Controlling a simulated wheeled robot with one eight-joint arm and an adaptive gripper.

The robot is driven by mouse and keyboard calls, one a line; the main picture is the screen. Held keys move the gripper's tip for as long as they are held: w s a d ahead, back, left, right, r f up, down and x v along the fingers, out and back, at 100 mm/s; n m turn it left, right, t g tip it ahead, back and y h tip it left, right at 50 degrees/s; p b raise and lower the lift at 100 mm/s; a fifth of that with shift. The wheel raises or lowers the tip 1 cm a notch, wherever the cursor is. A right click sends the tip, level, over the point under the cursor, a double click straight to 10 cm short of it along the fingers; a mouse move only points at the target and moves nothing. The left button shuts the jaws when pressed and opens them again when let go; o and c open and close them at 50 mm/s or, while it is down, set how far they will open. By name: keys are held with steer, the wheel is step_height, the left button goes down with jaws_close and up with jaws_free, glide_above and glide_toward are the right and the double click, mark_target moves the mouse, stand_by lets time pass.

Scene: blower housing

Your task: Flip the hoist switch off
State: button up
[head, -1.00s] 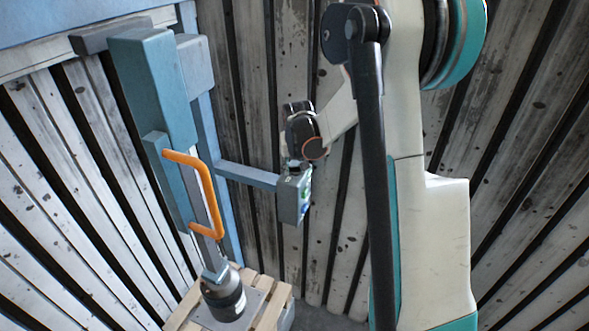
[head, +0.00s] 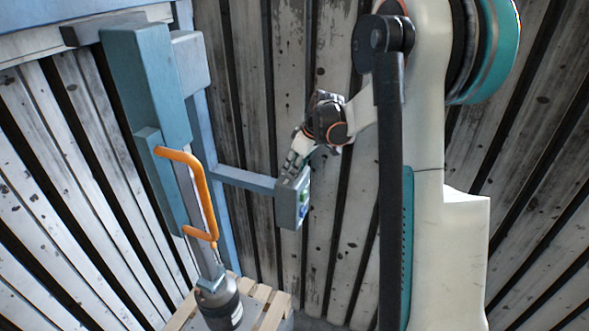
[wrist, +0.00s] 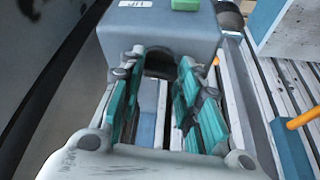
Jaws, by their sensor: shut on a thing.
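The grey control box (head: 292,204) hangs at the end of a blue-grey side arm in the head view, with green and blue marks on its right face. In the wrist view the box (wrist: 160,28) fills the top, with a green button (wrist: 186,4) and a white label. A dark rounded part, seemingly the hoist switch (wrist: 160,64), sits on the box face between my fingertips. My gripper (head: 291,166) reaches the top of the box from the upper right. The switch's setting cannot be made out.
A blue-grey hoist column (head: 150,85) with an orange handle (head: 203,195) stands left of the box. A dark cylindrical load (head: 220,303) hangs below it over a wooden pallet (head: 262,308). Plank walls (head: 310,60) enclose the space closely.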

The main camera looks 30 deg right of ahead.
steer(key=shift+d+n+y, duration=0.1)
steer(key=shift+n+y, duration=0.3)
steer(key=shift+n, duration=0.7)
steer(key=shift+c, duration=0.2)
steer(key=shift+o, duration=0.2)
steer(key=shift+g, duration=0.3)
steer(key=shift+c, duration=0.2)
steer(key=o, duration=1.1)
steer(key=v, duration=1.2)
steer(key=shift+b, duration=0.3)
